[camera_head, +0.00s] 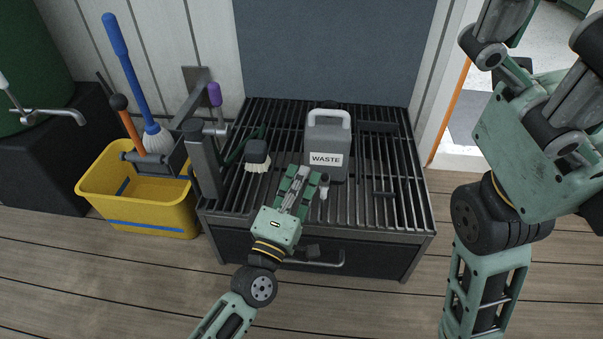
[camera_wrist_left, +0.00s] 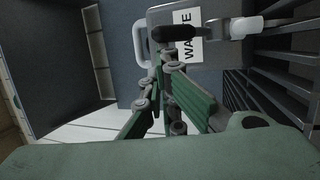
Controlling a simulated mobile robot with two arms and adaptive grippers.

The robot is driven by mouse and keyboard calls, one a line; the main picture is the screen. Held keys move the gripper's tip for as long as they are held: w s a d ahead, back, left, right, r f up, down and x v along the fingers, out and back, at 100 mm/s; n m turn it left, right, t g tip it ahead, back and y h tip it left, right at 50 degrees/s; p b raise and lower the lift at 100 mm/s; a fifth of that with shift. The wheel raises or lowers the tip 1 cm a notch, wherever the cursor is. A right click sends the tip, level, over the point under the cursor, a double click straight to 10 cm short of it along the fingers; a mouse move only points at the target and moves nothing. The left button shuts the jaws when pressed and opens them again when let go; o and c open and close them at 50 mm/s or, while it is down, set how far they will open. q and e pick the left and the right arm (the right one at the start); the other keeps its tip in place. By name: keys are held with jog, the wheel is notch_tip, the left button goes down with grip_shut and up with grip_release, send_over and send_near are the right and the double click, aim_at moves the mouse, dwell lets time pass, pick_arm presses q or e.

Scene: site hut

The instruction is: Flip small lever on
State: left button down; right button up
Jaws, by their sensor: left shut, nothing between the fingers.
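A small lever-like fitting with a pale tip (camera_head: 323,190) sits at the front of the grey box labelled WASTE (camera_head: 325,135). In the left wrist view a black bar (camera_wrist_left: 173,33) on a grey stem ends in a white knob (camera_wrist_left: 246,27), in front of the label. My left gripper (camera_head: 305,174) is shut and empty, just left of this fitting. Its fingertips (camera_wrist_left: 165,55) are close to the black bar; I cannot tell whether they touch. My right gripper (camera_head: 540,65) is raised at the right, fingers spread and tips partly cut off.
The box stands on a slatted grating (camera_head: 405,210) over a dark cabinet. A scrub brush (camera_head: 257,154) lies left of the box. A purple-handled post fitting (camera_head: 214,95) rises at the grating's left edge. A yellow mop bucket (camera_head: 140,205) stands farther left. The wooden floor in front is clear.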

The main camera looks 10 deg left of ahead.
pick_arm(q)
jog(key=shift+s, duration=0.15)
jog(key=v, duration=1.1)
jog(key=shift+s+f, duration=0.15)
jog(key=shift+s, duration=0.2)
jog(key=shift+a, duration=0.1)
